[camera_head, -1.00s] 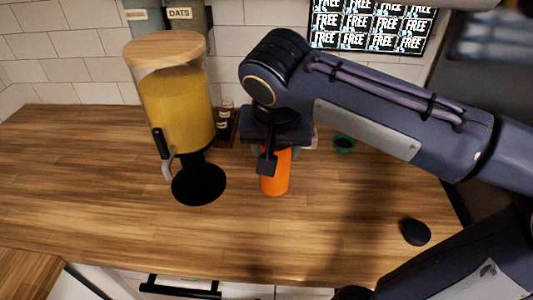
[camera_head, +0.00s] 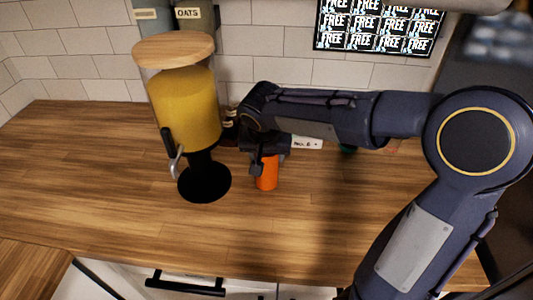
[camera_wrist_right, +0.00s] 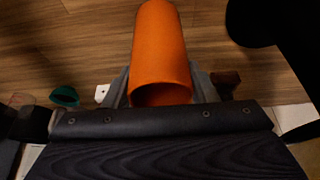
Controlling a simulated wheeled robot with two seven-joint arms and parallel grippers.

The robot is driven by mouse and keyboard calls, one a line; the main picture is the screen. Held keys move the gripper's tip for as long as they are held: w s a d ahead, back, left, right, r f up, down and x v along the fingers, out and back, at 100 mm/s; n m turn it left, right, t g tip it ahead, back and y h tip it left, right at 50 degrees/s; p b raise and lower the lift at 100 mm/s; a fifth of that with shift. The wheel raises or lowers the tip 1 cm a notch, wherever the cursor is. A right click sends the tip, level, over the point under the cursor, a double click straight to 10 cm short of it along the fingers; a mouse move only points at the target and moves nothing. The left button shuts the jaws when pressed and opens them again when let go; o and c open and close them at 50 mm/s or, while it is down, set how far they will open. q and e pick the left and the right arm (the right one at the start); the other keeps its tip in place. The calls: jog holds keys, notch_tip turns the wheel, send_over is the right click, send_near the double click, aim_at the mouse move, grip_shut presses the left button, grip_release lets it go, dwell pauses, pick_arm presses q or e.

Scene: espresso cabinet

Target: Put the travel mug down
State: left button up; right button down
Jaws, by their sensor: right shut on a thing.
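The orange travel mug (camera_head: 267,180) is at the counter's middle, just right of the juice dispenser, and looks upright in the head view. My right gripper (camera_head: 264,160) is shut on it from above and hides its upper part. In the right wrist view the mug (camera_wrist_right: 162,50) lies between the two fingers of my right gripper (camera_wrist_right: 160,90), with its open rim facing the camera. I cannot tell whether its base touches the wooden counter (camera_head: 110,160). My left gripper is not in view.
The juice dispenser (camera_head: 188,115) with a wooden lid and black base stands close left of the mug. Small jars and a white labelled item (camera_head: 307,143) are behind. A green bowl (camera_wrist_right: 65,96) lies nearby. The counter's front and left are clear.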

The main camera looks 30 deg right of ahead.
jog(key=shift+f, duration=0.2)
jog(key=c, duration=0.6)
grip_release()
jog(key=shift+r, duration=0.15)
